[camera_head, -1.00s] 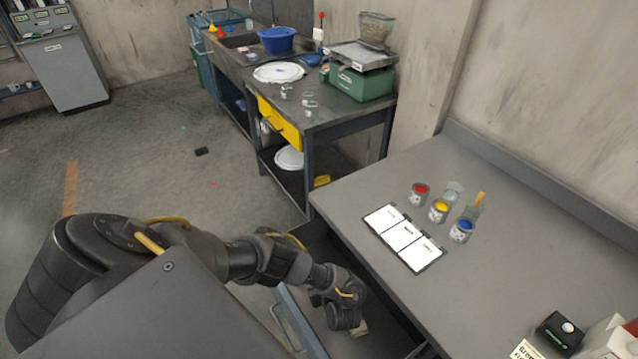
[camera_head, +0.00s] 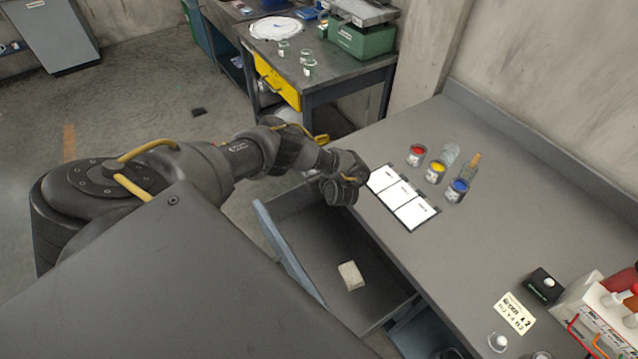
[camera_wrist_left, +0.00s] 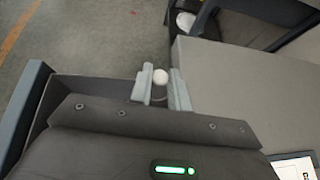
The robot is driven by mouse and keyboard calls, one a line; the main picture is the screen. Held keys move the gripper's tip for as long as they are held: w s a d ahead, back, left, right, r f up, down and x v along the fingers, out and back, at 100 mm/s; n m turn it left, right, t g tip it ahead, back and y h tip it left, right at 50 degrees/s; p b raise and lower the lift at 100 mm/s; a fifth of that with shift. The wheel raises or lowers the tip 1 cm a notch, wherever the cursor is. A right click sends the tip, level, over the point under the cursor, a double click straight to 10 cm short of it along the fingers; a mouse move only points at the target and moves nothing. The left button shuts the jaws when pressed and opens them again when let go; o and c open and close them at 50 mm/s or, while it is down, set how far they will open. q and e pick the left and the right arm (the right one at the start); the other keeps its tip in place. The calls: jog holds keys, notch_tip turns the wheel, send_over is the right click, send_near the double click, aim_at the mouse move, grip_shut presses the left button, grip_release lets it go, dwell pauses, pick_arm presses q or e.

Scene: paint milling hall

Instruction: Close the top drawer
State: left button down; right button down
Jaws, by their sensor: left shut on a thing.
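The top drawer (camera_head: 310,235) under the grey workbench stands open, its blue-grey front (camera_head: 288,255) away from the bench. A pale block (camera_head: 351,276) lies on its floor. My left gripper (camera_head: 343,192) is above the drawer's far end, beside the bench edge; its fingertips are hidden in the head view. In the left wrist view, my left gripper's fingers (camera_wrist_left: 162,88) are shut on a small white round thing (camera_wrist_left: 160,77). The drawer's edge (camera_wrist_left: 25,105) shows at the left there. My right gripper is not in view.
The workbench (camera_head: 500,235) holds a white card sheet (camera_head: 403,199), red, yellow and blue paint pots (camera_head: 435,172), a black box (camera_head: 541,287) and a label card (camera_head: 515,312). A second bench with a yellow drawer (camera_head: 277,80) stands behind. Open floor lies at the left.

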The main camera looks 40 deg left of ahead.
pick_arm(q)
jog(key=w+d+r+m+t+h+b, duration=0.25)
jog(key=w+d+r, duration=0.35)
jog(key=d+r, duration=0.3)
jog(key=w+d+r+m+t+h+b, duration=0.2)
jog(key=w+d+r+m+t+b, duration=0.15)
jog(key=w+d+r, duration=0.4)
jog(key=s+d+r+m+t+h+b, duration=0.1)
jog(key=s+d+r+m+h+b, duration=0.3)
jog(key=s+r, duration=0.9)
jog(key=d+m+h, duration=0.2)
jog(key=m, duration=0.1)
jog(key=shift+s+d+t+h, duration=0.15)
jog(key=shift+d+t+h, duration=0.15)
jog(key=shift+h, duration=0.05)
